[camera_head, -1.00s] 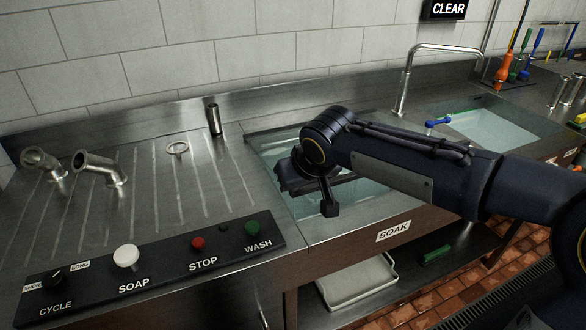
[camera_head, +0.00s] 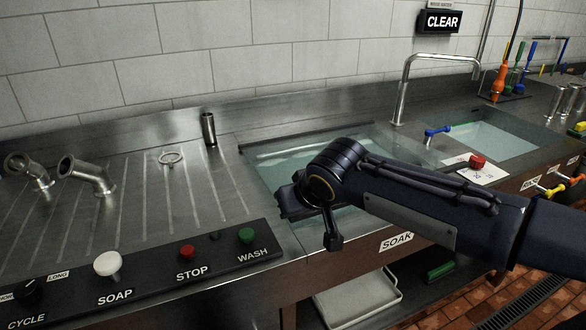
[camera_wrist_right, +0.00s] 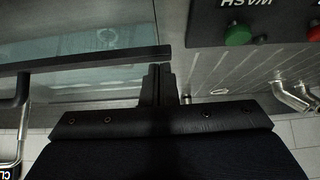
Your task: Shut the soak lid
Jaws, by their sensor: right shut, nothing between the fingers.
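The soak basin (camera_head: 270,165) is sunk in the steel counter above the SOAK label (camera_head: 397,242). A clear, greenish surface shows across it; I cannot tell glass lid from water here. A dark bar (camera_head: 310,134) runs along its back edge. In the right wrist view a long dark bar (camera_wrist_right: 80,61) borders the clear pane (camera_wrist_right: 85,42), its end beside my fingertips. My right gripper (camera_wrist_right: 159,72) is shut and empty, close to that bar end; contact is unclear. In the head view my right arm covers the basin's front and hides the fingertips. My left gripper is out of view.
A control panel (camera_head: 140,272) with knobs and buttons lies at the front left. Pipe elbows (camera_head: 88,176) and a ring (camera_head: 171,157) sit on the ribbed drainboard. A tall faucet (camera_head: 403,85) stands behind, with a second basin (camera_head: 490,138) to the right.

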